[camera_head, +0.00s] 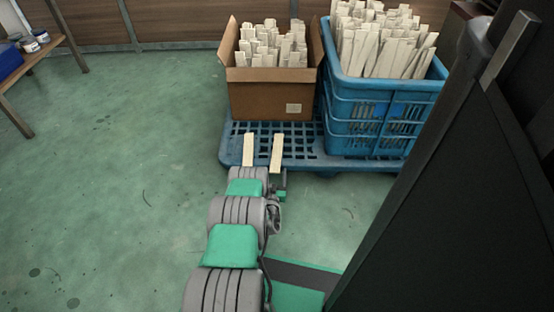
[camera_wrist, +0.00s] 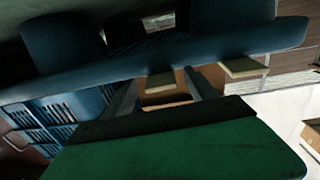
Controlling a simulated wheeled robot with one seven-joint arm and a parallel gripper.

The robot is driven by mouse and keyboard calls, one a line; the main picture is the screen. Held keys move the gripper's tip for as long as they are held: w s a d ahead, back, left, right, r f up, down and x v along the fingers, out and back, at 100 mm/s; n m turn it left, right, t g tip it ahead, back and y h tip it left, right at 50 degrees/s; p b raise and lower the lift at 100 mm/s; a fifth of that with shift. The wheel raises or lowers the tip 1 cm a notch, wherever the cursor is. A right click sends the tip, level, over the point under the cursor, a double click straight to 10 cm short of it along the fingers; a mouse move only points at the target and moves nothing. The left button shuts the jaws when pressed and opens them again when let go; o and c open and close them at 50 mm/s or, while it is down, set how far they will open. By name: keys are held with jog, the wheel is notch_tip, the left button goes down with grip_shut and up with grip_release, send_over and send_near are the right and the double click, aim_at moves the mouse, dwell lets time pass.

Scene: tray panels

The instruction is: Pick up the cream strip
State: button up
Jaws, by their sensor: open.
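Two cream strips lie side by side across the front edge of a blue pallet (camera_head: 232,157) in the head view, a left strip (camera_head: 249,150) and a right strip (camera_head: 277,152). My gripper is mostly hidden by my own arm there, just in front of the strips. In the wrist view, which looks upside down, my gripper (camera_wrist: 162,80) is open. The overhanging end of one cream strip (camera_wrist: 160,82) shows between its fingers; I cannot tell whether they touch. The other strip (camera_wrist: 240,67) sticks out beyond the right finger.
A cardboard box (camera_head: 262,97) and a blue crate (camera_head: 372,120), both full of pale strips, stand on the pallet behind. A dark panel (camera_head: 455,210) blocks the right side. A wooden table (camera_head: 35,55) stands far left. The green floor on the left is clear.

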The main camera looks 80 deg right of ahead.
jog(key=shift+d+r, duration=0.1)
jog(key=shift+d, duration=0.05)
jog(key=shift+c, duration=0.6)
jog(key=c, duration=1.3)
